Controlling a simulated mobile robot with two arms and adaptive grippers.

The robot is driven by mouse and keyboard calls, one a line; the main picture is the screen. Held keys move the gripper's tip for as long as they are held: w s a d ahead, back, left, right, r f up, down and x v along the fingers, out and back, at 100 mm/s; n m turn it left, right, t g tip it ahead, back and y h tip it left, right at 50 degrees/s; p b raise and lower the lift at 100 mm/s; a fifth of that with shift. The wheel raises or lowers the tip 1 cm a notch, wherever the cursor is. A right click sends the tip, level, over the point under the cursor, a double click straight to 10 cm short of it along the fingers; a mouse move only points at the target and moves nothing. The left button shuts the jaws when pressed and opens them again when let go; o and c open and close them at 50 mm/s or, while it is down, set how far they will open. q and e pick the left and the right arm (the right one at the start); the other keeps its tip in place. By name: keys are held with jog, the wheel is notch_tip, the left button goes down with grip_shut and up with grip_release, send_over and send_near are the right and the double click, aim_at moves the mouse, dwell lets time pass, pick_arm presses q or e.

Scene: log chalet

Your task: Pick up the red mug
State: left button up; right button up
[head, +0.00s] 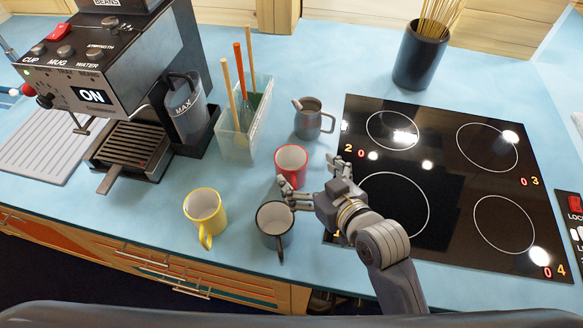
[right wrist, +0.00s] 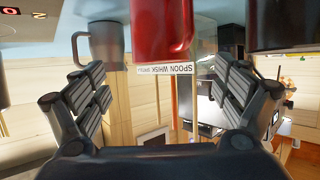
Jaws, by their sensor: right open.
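The red mug (head: 291,162) stands upright on the blue counter, left of the hob. My right gripper (head: 290,189) is open, just in front of the mug, with its fingers at the mug's near side in the head view. In the right wrist view the red mug (right wrist: 161,30) shows upside down, above and beyond the gap between the open fingers (right wrist: 165,90). The gap holds nothing. My left gripper is in neither view.
A dark mug (head: 275,226) stands close to my right gripper, and a yellow mug (head: 205,213) left of it. A grey pitcher (head: 311,120) and a utensil holder (head: 240,130) stand behind. The black hob (head: 450,190) is right; the coffee machine (head: 110,70) is left.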

aim_at(301, 168)
jog(key=x, duration=0.2)
jog(key=shift+w+a, duration=0.2)
jog(key=shift+w, duration=0.05)
jog(key=shift+w+a+f+p, duration=0.2)
jog(key=shift+w+p, duration=0.15)
jog(key=shift+p+x, duration=0.65)
jog(key=shift+x, duration=1.6)
jog(key=c, duration=1.4)
